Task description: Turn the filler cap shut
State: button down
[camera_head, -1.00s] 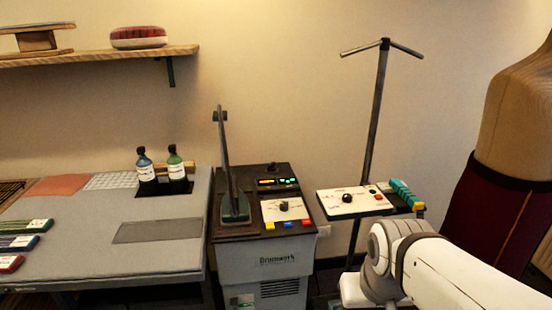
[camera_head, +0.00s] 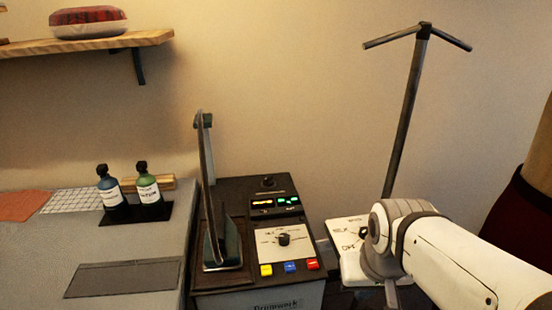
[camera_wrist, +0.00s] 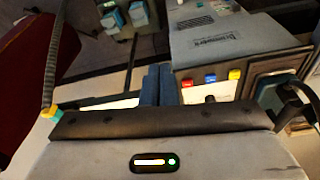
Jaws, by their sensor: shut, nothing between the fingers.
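The same unit shows in the wrist view (camera_wrist: 213,38), but the cap is not visible there. My gripper (camera_wrist: 161,72) shows its two blue fingers together in the wrist view, shut and empty. In the head view my arm is at the right, apart from the cap, and the fingers cannot be made out.
An upright iron-like plate (camera_head: 209,190) stands left of the cap. A dial panel (camera_head: 285,241) and coloured buttons are in front. A white control panel (camera_head: 349,232) and a T-topped pole (camera_head: 405,115) are to the right. Two bottles (camera_head: 148,186) stand on the left table.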

jog(key=shift+d, duration=0.15)
jog(key=w+a+m+t+y+b, duration=0.1)
jog(key=w+a, duration=0.2)
jog(key=w, duration=0.9)
jog(key=w+a+m+t+b, duration=0.1)
jog(key=w+a+m, duration=0.1)
jog(key=w, duration=1)
jog(key=w+a+m+t+y, duration=0.1)
jog(key=w+a, duration=0.2)
jog(key=w, duration=0.9)
jog(key=m+t, duration=0.1)
jog(key=m, duration=0.1)
send_near(268, 180)
jog(key=s+d, duration=0.2)
jog(key=d, duration=0.4)
jog(key=x, duration=0.8)
jog(key=shift+w+r, duration=0.1)
jog(key=shift+w, duration=0.35)
jog(key=shift+w+a+r+p, duration=0.1)
jog(key=shift+w+a+p, duration=0.6)
jog(key=shift+a, duration=0.35)
jog(key=shift+w+a, duration=0.45)
jog(key=shift+a, duration=0.1)
jog(key=shift+d, duration=0.1)
jog(key=shift+d, duration=0.1)
